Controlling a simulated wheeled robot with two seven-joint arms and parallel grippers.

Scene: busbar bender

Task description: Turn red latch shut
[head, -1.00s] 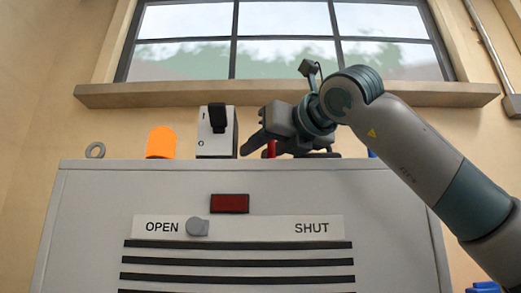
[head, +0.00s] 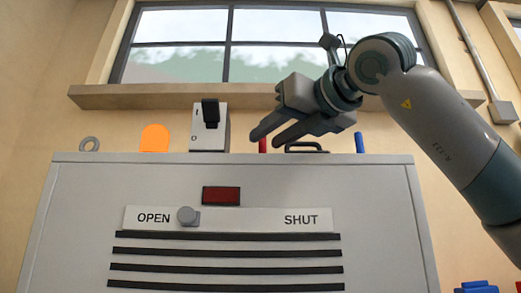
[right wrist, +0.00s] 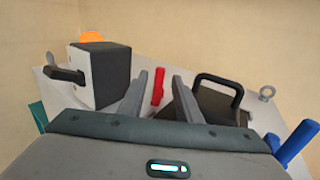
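The red latch (head: 262,145) stands up at the top of the grey cabinet (head: 70,220), between the switch box and a black handle; its lower part is hidden in the head view. In the right wrist view the red latch (right wrist: 158,87) stands upright between the two finger lines, apart from both fingers. My right gripper (head: 266,138) is open and empty, above the cabinet top, its fingers pointing left and down near the latch. The open fingers also show in the right wrist view (right wrist: 160,78). My left gripper is not in view.
A switch box (head: 209,130) with a black lever and an orange piece (head: 155,138) stand left of the latch. A black handle (head: 307,148) and blue post (head: 361,142) are right. On the front, a grey knob (head: 187,215) sits beside OPEN, below a dark red panel (head: 221,196).

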